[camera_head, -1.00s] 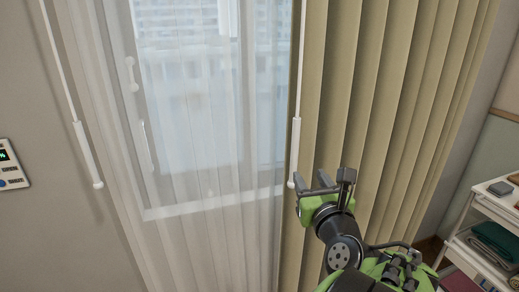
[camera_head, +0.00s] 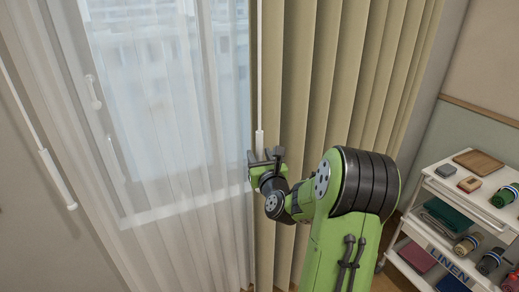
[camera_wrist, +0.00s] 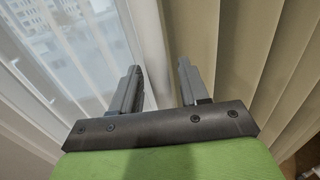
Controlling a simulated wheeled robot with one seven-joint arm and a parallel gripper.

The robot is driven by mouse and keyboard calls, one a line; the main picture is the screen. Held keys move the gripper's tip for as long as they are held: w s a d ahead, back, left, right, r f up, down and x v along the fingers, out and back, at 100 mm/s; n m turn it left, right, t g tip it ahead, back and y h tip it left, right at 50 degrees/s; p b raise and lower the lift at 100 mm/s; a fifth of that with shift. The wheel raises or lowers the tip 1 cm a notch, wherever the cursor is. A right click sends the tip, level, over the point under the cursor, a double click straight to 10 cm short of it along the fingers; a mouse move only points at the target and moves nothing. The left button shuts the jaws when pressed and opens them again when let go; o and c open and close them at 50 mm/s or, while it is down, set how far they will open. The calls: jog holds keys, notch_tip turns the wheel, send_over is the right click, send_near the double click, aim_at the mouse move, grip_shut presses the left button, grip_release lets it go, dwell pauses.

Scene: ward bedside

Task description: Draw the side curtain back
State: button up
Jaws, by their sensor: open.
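The tan pleated side curtain (camera_head: 345,70) hangs at the right of the window, and its folds fill the right of the wrist view (camera_wrist: 240,40). A white wand (camera_head: 260,95) hangs along its left edge. My gripper (camera_head: 265,154) is open at the wand's lower end, which it hides in the head view. In the wrist view the open jaws (camera_wrist: 162,82) point toward the curtain's edge. A pale upright strip shows between them; I cannot tell whether it is the wand. No contact can be made out.
A sheer white curtain (camera_head: 180,120) covers the window at the left. Another white wand (camera_head: 57,180) hangs beside it. A white linen cart (camera_head: 470,205) with folded cloths and rolls stands at the right, near my arm.

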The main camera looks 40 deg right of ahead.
jog(key=shift+w+d, duration=0.15)
jog(key=shift+w, duration=0.1)
jog(key=shift+c, duration=0.4)
grip_shut()
